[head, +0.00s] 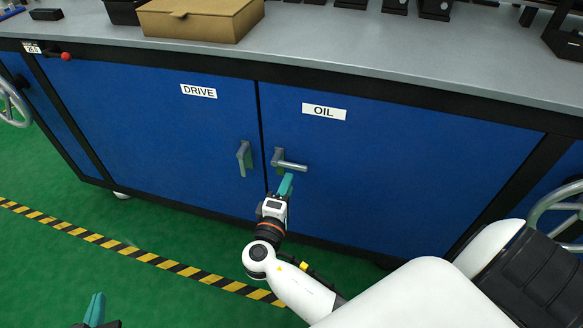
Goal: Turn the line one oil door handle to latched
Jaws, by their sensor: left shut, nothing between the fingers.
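The oil door (400,165) is a blue panel with a white OIL label (324,111). Its grey lever handle (292,165) lies roughly horizontal, pointing right from its mount near the door's left edge. My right gripper (286,184), with teal fingers, is just below this handle; whether it touches the handle, and whether its fingers are apart, I cannot tell. My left gripper (95,308) is shut and empty at the bottom left, over the green floor and away from the doors.
The drive door (160,115) to the left has its own handle (244,158), hanging down. Above is a grey worktop (330,40) with a cardboard box (200,18) and black parts. Handwheels stand at the far left (12,102) and right (555,212). Striped tape (130,250) crosses the floor.

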